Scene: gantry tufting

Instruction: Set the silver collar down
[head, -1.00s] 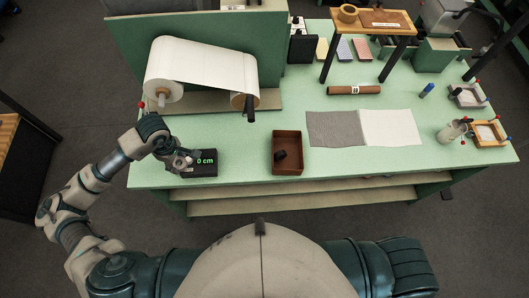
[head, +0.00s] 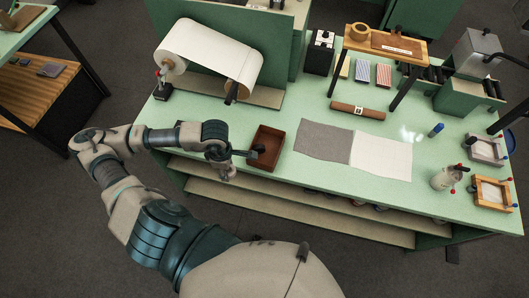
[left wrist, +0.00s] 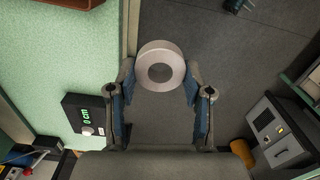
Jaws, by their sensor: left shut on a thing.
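The silver collar (left wrist: 160,48) is a pale ring with an open hole, held at the tips of my left gripper (left wrist: 160,80) in the left wrist view. The fingers are shut on its two sides, and floor shows behind it. In the head view my left gripper (head: 228,170) points down at the table's front edge, just left of the brown tray (head: 268,160). The collar is too small there to make out clearly. My right gripper is not in view.
The green table (head: 200,115) has bare top between the paper roll (head: 208,50) and the tray. Grey cloth (head: 322,142) and white cloth (head: 380,158) lie right of the tray.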

